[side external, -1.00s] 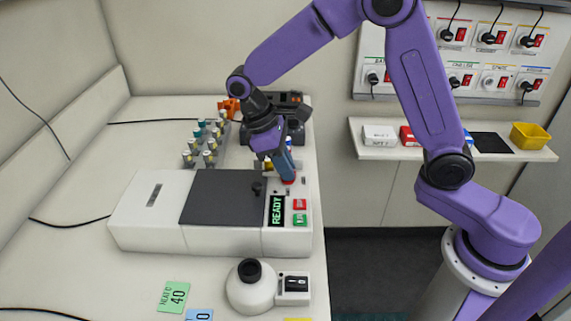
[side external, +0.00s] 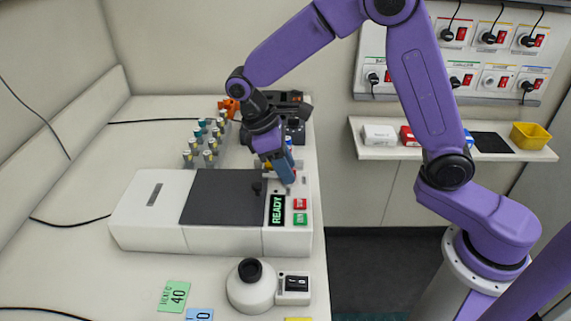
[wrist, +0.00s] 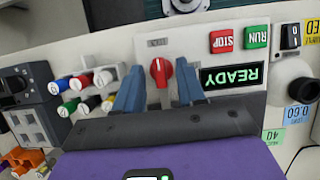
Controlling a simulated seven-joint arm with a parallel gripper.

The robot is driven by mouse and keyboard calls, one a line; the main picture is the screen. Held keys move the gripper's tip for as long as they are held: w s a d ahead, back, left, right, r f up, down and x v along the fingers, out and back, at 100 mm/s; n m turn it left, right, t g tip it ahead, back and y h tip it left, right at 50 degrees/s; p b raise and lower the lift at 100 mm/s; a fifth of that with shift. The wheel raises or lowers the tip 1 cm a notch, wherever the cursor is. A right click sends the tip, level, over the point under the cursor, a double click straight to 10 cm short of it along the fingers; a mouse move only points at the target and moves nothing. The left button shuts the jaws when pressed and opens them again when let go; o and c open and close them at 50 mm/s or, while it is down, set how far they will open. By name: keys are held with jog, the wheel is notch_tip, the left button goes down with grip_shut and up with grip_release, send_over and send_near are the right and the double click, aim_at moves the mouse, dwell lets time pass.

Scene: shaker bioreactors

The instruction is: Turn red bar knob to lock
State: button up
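The red bar knob (wrist: 161,72) is on the white panel of the shaker unit, upright in the wrist view with a pale line at its top. My gripper (wrist: 160,68) is open. Its two blue fingers stand left and right of the knob, with a visible gap on each side, so they do not appear to grip it. In the side view my gripper (side external: 288,178) points down at the panel beside the dark lid, and its fingers hide the knob. A small label above the knob is too blurred to read.
The shaker unit (side external: 150,232) has a READY display (side external: 277,210), a red STOP button (side external: 300,204) and a green RUN button (side external: 300,218) close to my gripper. Several capped vials (side external: 208,143) stand in a rack behind. A round white device (side external: 250,290) is in front.

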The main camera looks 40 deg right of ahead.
jog(key=v, duration=1.7)
jog(key=shift+r, duration=0.15)
jog(key=s+d+f+n+t+y, duration=0.1)
jog(key=s+d+f, duration=0.3)
jog(key=s, duration=0.5)
jog(key=s+d+f+n+t+y, duration=0.1)
jog(key=s+d+f, duration=0.3)
jog(key=s, duration=0.5)
jog(key=s+d+f+n+t+y, duration=0.1)
jog(key=s+d+f, duration=0.3)
jog(key=s, duration=0.5)
jog(key=shift+s+d+y, duration=0.3)
jog(key=shift+s+d, duration=0.05)
jog(key=shift+d, duration=0.25)
jog(key=shift+f, duration=0.15)
